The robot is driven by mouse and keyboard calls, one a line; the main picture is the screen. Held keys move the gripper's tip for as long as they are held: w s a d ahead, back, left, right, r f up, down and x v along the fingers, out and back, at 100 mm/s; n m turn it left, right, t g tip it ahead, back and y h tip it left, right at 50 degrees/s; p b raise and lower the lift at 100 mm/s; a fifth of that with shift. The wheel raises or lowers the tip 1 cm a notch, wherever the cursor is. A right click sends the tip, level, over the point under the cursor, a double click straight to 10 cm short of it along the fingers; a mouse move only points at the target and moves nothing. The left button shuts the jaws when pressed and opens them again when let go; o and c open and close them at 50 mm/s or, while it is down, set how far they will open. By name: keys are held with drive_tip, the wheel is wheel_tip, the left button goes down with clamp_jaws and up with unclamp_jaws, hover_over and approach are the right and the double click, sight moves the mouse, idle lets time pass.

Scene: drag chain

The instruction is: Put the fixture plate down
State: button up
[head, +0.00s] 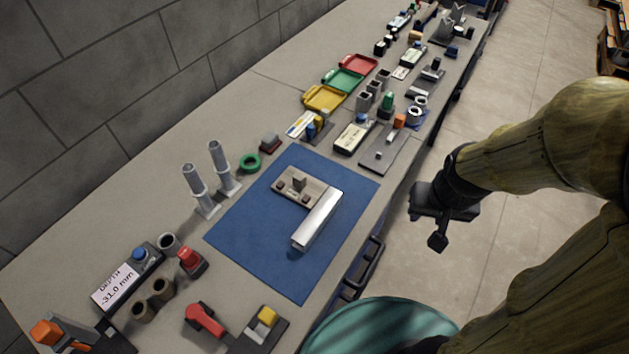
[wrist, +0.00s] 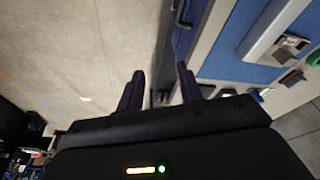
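The fixture plate looks to be the flat beige-grey plate (head: 287,184) with small dark blocks on it. It lies flat on the blue mat (head: 250,235), and part of it also shows at the upper right of the wrist view (wrist: 288,48). A long silver bar (head: 318,218) lies along its right side; I cannot tell if they touch. My gripper (head: 436,222) is apart from the plate, out past the bench's front edge. In the wrist view its two dark fingers (wrist: 160,82) stand apart with nothing between them.
The bench (head: 140,210) runs along a grey block wall. Grey tubes (head: 208,183) and a green ring (head: 250,163) stand behind the mat. Coloured trays (head: 345,80) and small parts crowd the far end. A dark handle (head: 365,270) juts from the bench front. The mat's front part is clear.

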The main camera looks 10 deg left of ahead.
drive_tip(key=shift+d, duration=0.1)
drive_tip(key=shift+o, duration=0.2)
drive_tip(key=shift+o, duration=1)
drive_tip(key=w+a+n+t+y+p, duration=0.2)
drive_tip(key=w+a+n+p, duration=0.4)
drive_tip(key=w+n+p, duration=0.2)
drive_tip(key=a+r+n+g+y+p, duration=0.1)
drive_tip(key=a+n+y+p, duration=0.3)
drive_tip(key=a, duration=0.7)
drive_tip(key=shift+a+r+n+y+p, duration=0.25)
drive_tip(key=shift+n+y, duration=0.45)
drive_tip(key=shift+y, duration=0.4)
drive_tip(key=shift+a+f, duration=0.1)
